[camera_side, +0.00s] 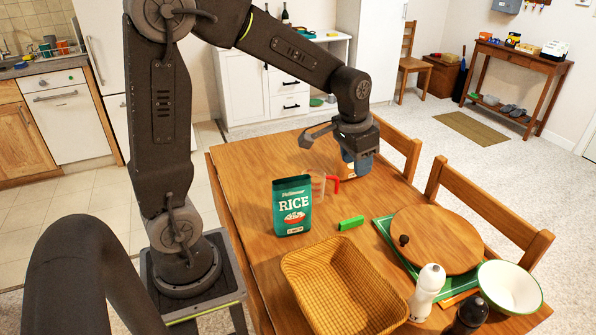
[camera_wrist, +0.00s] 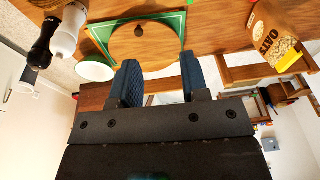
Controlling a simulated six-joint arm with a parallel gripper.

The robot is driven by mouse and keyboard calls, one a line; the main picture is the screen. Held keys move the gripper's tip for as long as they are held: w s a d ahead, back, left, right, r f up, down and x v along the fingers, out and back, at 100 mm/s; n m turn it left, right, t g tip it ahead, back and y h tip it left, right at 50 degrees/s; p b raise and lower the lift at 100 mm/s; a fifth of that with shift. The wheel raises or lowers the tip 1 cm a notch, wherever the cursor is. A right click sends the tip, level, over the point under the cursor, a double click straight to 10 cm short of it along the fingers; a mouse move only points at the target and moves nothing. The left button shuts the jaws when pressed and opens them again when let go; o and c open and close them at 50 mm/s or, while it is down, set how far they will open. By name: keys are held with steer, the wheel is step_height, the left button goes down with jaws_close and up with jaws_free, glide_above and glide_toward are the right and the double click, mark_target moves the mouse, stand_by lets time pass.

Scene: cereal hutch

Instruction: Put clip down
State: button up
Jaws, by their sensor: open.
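A green clip (camera_side: 351,223) lies flat on the wooden table, right of the upright green rice bag (camera_side: 292,208). My gripper (camera_side: 358,166) is above the far part of the table, apart from the clip. In the wrist view its two blue fingers (camera_wrist: 160,82) are spread with nothing between them. An oats bag (camera_wrist: 272,35) shows at the upper right of the wrist view, with a yellow strip along one end; I cannot tell whether that is a clip. In the side view my gripper mostly hides what stands behind it. The green clip is not seen in the wrist view.
A woven basket (camera_side: 290,268) stands at the front. A red-handled cup (camera_side: 318,184) stands behind the rice bag. To the right are a round wooden board (camera_side: 440,240) on a green tray (camera_side: 383,228), a white bowl (camera_side: 512,288), a white mill (camera_side: 428,290) and a black mill (camera_side: 470,315).

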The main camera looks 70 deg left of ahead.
steer(key=s+d+r+t, duration=0.1)
steer(key=s+d+r, duration=0.2)
steer(key=s, duration=0.5)
steer(key=s+d+r+t, duration=0.2)
steer(key=s+d+r, duration=0.1)
steer(key=s, duration=0.6)
steer(key=shift+s+d+r, duration=0.3)
steer(key=shift+d+r, duration=0.1)
steer(key=shift+d, duration=0.45)
